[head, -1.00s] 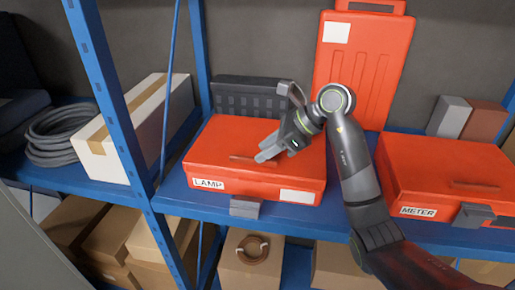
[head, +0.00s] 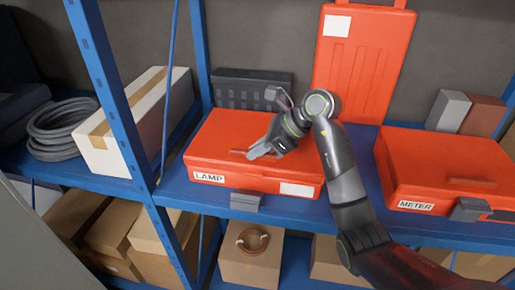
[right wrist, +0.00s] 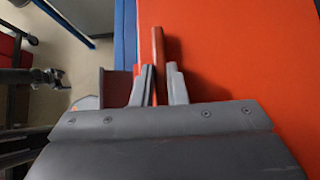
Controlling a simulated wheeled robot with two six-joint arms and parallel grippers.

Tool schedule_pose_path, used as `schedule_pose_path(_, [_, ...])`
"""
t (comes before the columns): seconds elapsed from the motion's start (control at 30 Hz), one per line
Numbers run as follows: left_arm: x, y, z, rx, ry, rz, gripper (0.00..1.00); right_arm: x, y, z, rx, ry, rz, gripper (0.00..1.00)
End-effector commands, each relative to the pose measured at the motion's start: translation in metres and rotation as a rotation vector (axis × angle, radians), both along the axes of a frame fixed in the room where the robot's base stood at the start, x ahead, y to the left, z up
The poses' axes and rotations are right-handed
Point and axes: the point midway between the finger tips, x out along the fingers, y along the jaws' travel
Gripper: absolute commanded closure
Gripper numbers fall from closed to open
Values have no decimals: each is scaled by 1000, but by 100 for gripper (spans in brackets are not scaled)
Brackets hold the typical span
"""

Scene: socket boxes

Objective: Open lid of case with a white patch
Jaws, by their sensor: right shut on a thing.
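The red case marked LAMP (head: 225,135) lies flat on the blue shelf, with a white patch (head: 296,190) at the right of its front. Its lid looks down. A thin red grip bar (head: 238,152) stands on the lid near the front. A grey latch (head: 245,201) juts out below the front edge. My right gripper (head: 260,151) is over the lid at this bar. In the right wrist view the fingers (right wrist: 160,88) are shut on the red bar (right wrist: 158,52), with the orange-red lid (right wrist: 255,60) beside them.
A red METER case (head: 430,165) lies to the right. A tall red case (head: 365,65) with a white patch stands behind. A dark case (head: 250,92) is at the back. A blue post (head: 112,100) and white box (head: 130,130) are left.

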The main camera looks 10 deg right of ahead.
Motion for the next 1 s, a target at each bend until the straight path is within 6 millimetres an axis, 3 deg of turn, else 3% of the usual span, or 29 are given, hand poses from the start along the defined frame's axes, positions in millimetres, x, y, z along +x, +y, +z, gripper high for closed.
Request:
schedule_pose_path(0.27, [0,0,0,0,0,0,15,1,-1,3,3,6,0,100])
schedule_pose_path(0.43, [0,0,0,0,0,0,15,5,-2,16,17,55,0,100])
schedule_pose_path(1.0, [1,0,-31,0,-1,0,15,51,-17,94,37,111,-4,100])
